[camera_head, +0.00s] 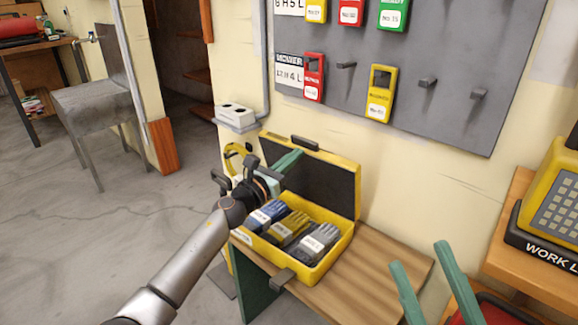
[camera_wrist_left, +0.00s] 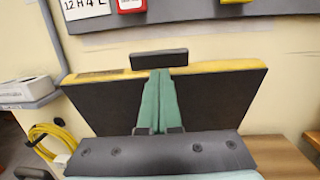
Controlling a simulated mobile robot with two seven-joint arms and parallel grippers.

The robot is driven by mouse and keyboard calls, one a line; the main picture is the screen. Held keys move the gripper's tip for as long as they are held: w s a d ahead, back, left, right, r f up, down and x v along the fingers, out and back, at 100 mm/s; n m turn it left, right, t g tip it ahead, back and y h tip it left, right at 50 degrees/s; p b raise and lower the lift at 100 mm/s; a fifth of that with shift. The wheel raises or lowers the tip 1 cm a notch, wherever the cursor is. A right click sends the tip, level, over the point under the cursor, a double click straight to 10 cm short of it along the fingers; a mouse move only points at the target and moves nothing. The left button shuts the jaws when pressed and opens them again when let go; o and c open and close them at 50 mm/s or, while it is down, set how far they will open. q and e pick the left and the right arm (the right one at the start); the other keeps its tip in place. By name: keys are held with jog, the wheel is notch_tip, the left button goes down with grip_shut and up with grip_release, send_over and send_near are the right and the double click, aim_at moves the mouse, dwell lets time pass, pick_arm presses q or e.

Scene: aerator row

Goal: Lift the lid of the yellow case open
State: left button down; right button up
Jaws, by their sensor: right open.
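The yellow case (camera_head: 322,268) stands on a small wooden table. Its lid (camera_head: 343,182) is up, standing steeply at the back with its dark lining facing me. The lid (camera_wrist_left: 220,100) also fills the middle of the left wrist view, with a black handle (camera_wrist_left: 159,59) on its top edge. My left gripper (camera_head: 289,158) is shut, its green fingers together in front of the lining, tips near the lid's upper rim. I cannot tell if they touch it. My right gripper (camera_head: 420,260) is open and empty at the lower right, apart from the case.
Blue gloves (camera_head: 266,215), yellow gloves (camera_head: 289,229) and grey gloves (camera_head: 316,243) lie in the case. A grey pegboard (camera_head: 440,110) hangs on the wall behind. A yellow device (camera_head: 556,200) stands on a shelf at right. The wooden tabletop (camera_head: 385,270) is bare right of the case.

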pick_arm(q)
jog(key=shift+w+d+r, duration=0.1)
jog(key=shift+w+d, duration=0.1)
jog(key=shift+w, duration=0.1)
